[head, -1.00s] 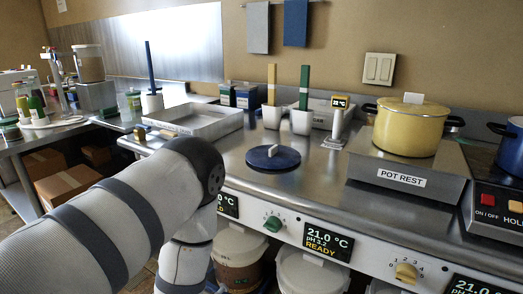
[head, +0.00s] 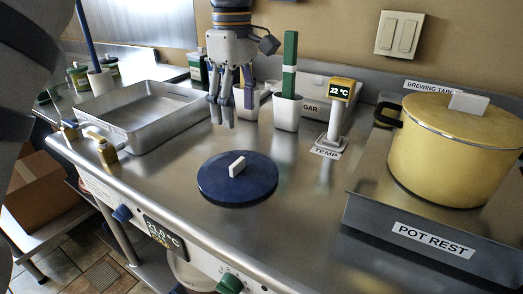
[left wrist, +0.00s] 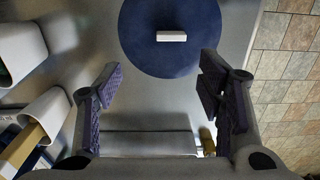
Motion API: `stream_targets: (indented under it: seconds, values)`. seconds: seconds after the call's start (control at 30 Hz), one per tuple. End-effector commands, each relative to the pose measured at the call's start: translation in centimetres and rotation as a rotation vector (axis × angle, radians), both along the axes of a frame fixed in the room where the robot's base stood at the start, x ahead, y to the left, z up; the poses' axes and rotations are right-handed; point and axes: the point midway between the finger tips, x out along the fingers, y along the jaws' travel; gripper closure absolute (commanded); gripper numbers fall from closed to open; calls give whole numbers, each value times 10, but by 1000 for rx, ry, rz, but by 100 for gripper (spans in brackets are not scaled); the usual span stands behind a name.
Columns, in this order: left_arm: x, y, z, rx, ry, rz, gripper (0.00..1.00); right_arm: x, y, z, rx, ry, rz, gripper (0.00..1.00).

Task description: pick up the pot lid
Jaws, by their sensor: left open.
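The pot lid (head: 238,186) is a dark blue disc with a white block handle (head: 237,166). It lies flat on the steel counter in the middle of the head view. A yellow pot (head: 452,150) at the right also has a yellow lid with a white handle. My left gripper (head: 228,112) hangs fingers down above the counter, behind and slightly left of the blue lid, apart from it. In the left wrist view the open, empty fingers (left wrist: 163,95) stand below the lid (left wrist: 172,58) and its handle (left wrist: 171,36). My right gripper is not in view.
The pot stands on the raised pot rest (head: 430,235). A temperature display (head: 337,110) and a white cup with a green strip (head: 288,112) stand at the back. A steel tray (head: 140,112) is at the left. The counter around the blue lid is clear.

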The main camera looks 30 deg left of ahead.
Motion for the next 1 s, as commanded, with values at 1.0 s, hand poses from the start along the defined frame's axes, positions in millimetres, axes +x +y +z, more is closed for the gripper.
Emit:
stream_targets:
  seconds: [1.0]
  values:
    - [-8, -6, -119, 0, -3, 0, 54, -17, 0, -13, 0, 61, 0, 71]
